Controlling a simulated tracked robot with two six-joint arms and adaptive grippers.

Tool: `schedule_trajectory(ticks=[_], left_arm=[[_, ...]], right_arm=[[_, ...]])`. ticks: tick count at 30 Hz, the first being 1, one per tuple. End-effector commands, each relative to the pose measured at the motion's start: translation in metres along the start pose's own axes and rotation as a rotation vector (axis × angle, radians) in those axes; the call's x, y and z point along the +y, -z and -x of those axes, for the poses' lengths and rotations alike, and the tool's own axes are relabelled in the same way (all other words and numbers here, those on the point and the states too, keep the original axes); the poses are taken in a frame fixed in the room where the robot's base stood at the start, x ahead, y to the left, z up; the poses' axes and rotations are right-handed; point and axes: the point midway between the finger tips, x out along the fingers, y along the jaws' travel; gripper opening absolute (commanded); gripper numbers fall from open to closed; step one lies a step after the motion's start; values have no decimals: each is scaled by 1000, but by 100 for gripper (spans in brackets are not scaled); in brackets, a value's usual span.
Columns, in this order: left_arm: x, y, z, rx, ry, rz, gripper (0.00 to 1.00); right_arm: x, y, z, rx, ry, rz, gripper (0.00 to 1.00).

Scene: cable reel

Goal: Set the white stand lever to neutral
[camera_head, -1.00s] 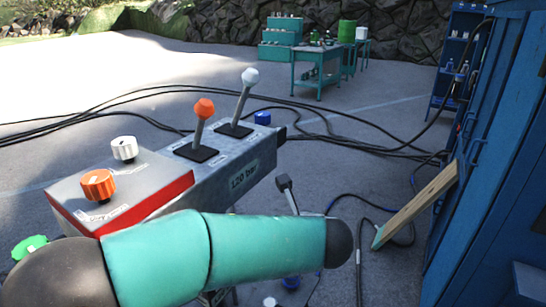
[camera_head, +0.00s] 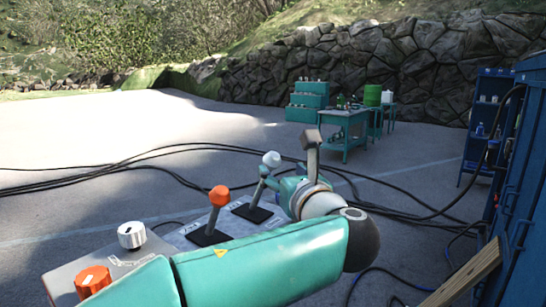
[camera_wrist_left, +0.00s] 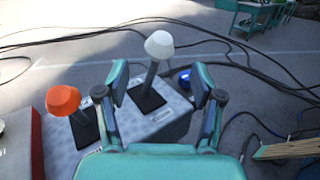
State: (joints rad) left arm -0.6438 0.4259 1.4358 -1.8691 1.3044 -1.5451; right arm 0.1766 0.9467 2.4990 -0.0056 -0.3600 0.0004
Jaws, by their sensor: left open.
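The white stand lever has a white knob (camera_head: 271,159) on a grey shaft that rises from a black base plate; it leans to the right in the head view. My left gripper (camera_head: 274,178) is beside the lever, close to the knob, with its arm reaching across the front of the panel. In the left wrist view the fingers (camera_wrist_left: 160,82) are open and apart, and the white knob (camera_wrist_left: 159,45) and shaft show between and beyond them. I cannot tell whether a finger touches the shaft. My right gripper is not in view.
An orange-knobbed lever (camera_head: 219,196) stands just left of the white one. A white dial (camera_head: 131,235) and an orange dial (camera_head: 93,281) sit at the panel's left. Black cables (camera_head: 120,162) cross the ground behind. A blue cabinet (camera_head: 522,200) stands at the right.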

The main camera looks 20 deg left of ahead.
Motion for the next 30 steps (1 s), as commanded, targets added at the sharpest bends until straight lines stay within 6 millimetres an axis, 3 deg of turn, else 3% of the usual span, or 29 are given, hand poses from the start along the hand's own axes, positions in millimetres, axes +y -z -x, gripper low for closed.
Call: schedule_trajectory(ticks=[3,10,15,24,30], left_arm=[[0,-2,-27,1,-3,-1,67],[0,-1,-62,1,-1,0,67],[-1,0,-73,1,1,0,67],[-2,0,-74,0,2,1,67],[-2,0,-74,0,2,1,34]], right_arm=[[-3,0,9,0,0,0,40],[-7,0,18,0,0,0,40],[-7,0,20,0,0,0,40],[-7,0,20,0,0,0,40],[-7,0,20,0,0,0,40]])
